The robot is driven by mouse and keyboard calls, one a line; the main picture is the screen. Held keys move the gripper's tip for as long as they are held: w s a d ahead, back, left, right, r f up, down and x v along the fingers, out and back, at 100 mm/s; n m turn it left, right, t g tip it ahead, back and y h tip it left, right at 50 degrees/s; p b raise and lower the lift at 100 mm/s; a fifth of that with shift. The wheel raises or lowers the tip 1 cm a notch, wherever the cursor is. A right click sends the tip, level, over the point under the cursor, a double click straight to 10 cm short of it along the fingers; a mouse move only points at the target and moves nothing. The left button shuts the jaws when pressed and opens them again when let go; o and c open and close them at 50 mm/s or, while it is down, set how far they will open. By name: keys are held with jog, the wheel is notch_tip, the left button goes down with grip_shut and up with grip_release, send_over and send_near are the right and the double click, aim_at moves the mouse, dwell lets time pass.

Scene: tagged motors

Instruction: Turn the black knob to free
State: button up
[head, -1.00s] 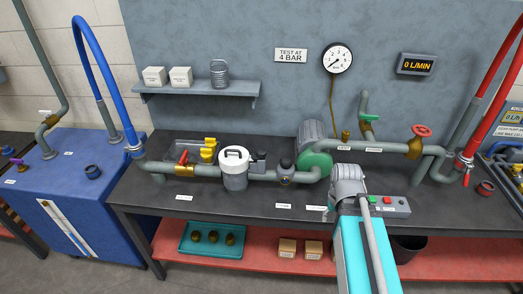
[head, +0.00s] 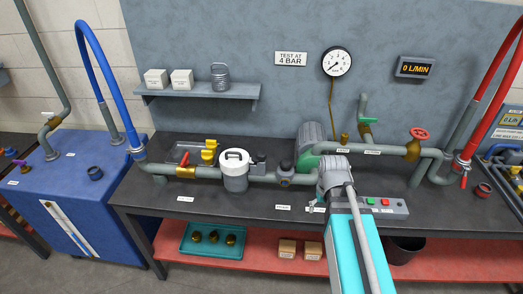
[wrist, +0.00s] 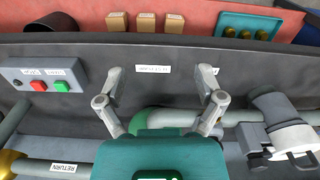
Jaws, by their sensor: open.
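A dark knob (head: 286,165) stands on top of a fitting in the pipe run, between the white filter housing and the green pump.
A grey control box (head: 381,206) with red and green buttons lies right of my gripper. The green pump (wrist: 170,117) and pipes run behind it. A white filter housing (head: 235,170) stands left of the knob. The front bench strip (head: 240,206) is mostly clear.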

jog(key=w+a+r+n+p, duration=0.4)
jog(key=w+a+r+p, duration=0.65)
jog(key=w, duration=0.35)
notch_tip(320, 180, up, 7)
jog(key=n+p, duration=0.4)
jog(key=p, duration=0.2)
send_over(262, 153)
jog(key=shift+s+a+f, duration=0.1)
jog(key=shift+f, duration=0.05)
jog(key=shift+f+b, duration=0.15)
jog(key=shift+b, duration=0.15)
notch_tip(262, 153, down, 14)
jog(key=b, duration=1.3)
jog(key=shift+r, duration=0.25)
